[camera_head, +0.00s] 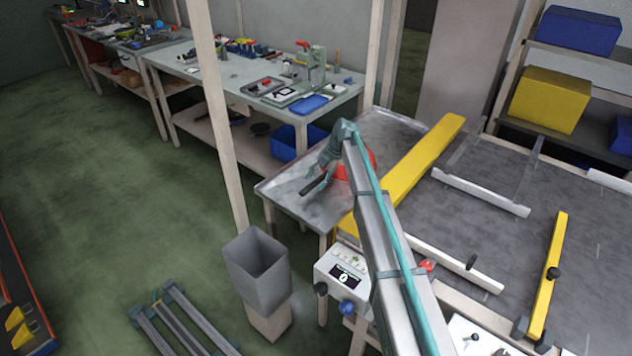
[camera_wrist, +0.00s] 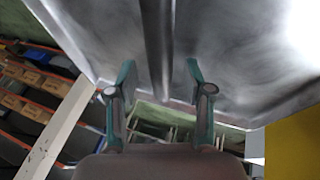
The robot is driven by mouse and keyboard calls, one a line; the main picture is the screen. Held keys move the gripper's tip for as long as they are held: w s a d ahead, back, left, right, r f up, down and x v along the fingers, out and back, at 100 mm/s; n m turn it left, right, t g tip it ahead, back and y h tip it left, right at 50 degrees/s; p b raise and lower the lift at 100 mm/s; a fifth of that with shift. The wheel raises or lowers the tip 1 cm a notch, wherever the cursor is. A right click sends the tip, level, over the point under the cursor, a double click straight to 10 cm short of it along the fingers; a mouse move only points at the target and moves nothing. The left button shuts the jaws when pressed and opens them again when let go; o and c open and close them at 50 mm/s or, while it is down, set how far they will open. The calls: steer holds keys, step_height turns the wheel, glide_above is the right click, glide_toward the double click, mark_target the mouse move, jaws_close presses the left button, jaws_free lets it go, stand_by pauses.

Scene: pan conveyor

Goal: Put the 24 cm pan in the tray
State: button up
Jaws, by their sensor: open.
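A red pan (camera_head: 341,171) with a dark handle (camera_head: 314,186) is at the metal table on the far side of my arm. My arm hides much of the pan. Its handle points to the lower left. My gripper (camera_head: 320,164) is just above the handle, tilted down. In the wrist view my gripper (camera_wrist: 160,80) is open. A dark bar (camera_wrist: 157,45), which looks like the handle, shows between the fingers with a gap on both sides. I cannot tell whether it is within finger depth. I cannot tell which thing is the tray.
The metal table (camera_head: 285,190) has a thin rim. A yellow rail (camera_head: 430,150) lies right of my gripper across the grey conveyor (camera_head: 470,225). A grey bin (camera_head: 256,265) stands in front. A cluttered workbench (camera_head: 230,80) is behind, with open floor at left.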

steer(key=b+v, duration=0.2)
steer(key=v, duration=0.9)
steer(key=shift+d+r, duration=0.1)
steer(key=shift+d, duration=0.05)
